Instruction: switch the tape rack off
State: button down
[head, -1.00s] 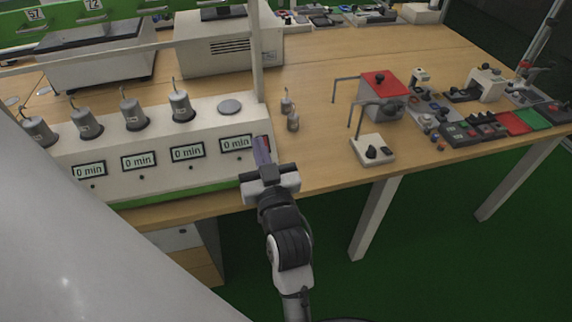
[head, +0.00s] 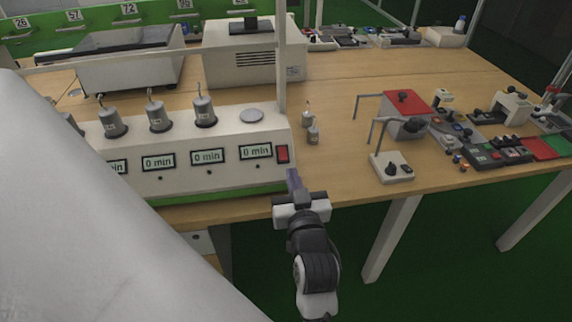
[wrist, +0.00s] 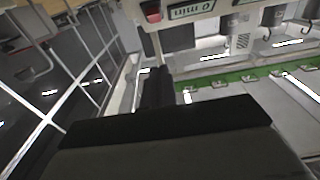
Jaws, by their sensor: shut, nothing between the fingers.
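The tape rack (head: 228,179) is a long white box with a green lower edge, at the left of the table in the head view. Its front has several small displays, the readable ones showing "0 min". A red rocker switch (head: 283,154) sits at its right end; the switch also shows at the top of the wrist view (wrist: 151,11). I cannot tell which way it is tipped. My gripper (head: 292,174) is shut and empty, just below and slightly right of the switch, apart from it. Its dark fingers show in the wrist view (wrist: 156,88).
A white upright post (head: 282,70) rises behind the switch. A red-topped box (head: 405,104) and a small white device (head: 391,168) stand to the right.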

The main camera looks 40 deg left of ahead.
aim_at(285, 160)
jog(key=w+a+b, duration=0.1)
jog(key=w+a, duration=0.1)
jog(key=w+a+f+b, duration=0.1)
jog(key=w+a, duration=0.1)
jog(key=w+a+f+b, duration=0.1)
jog(key=a, duration=0.2)
jog(key=shift+w, duration=0.4)
jog(key=shift+w+a+f, duration=0.1)
jog(key=shift+w+f, duration=0.05)
jog(key=shift+f, duration=0.6)
jog(key=f+t+b, duration=0.1)
jog(key=f+b, duration=0.1)
jog(key=b, duration=0.3)
jog(key=shift+y, duration=0.4)
jog(key=shift+w+r, duration=0.1)
jog(key=shift+r, duration=0.3)
jog(key=shift+p, duration=0.3)
